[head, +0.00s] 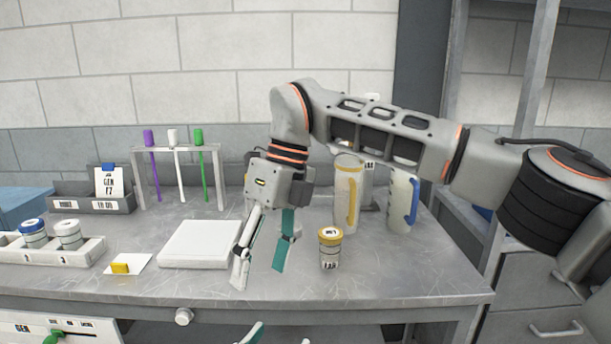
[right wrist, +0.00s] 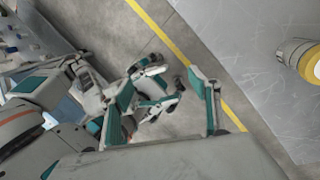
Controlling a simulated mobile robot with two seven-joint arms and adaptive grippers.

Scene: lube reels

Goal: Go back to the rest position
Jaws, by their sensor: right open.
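My right gripper (head: 259,276) hangs over the front of the grey bench, its two fingers spread and nothing between them. A jar with a yellow lid (head: 330,248) stands upright on the bench to its right, apart from the fingers. The jar also shows at the right edge of the right wrist view (right wrist: 301,60). My left gripper (head: 279,338) shows only as two separated fingertips at the bottom edge of the head view, below the bench front. It looks open and empty; the rest of it is out of frame there.
The bench (head: 400,275) carries a white square plate (head: 197,245), a rack with coloured sticks (head: 180,148), and a tray (head: 75,255) with two jars. Behind my right arm stand a yellow-handled jug (head: 347,205) and a blue-handled jug (head: 400,203). Bare bench lies right of the yellow-lidded jar.

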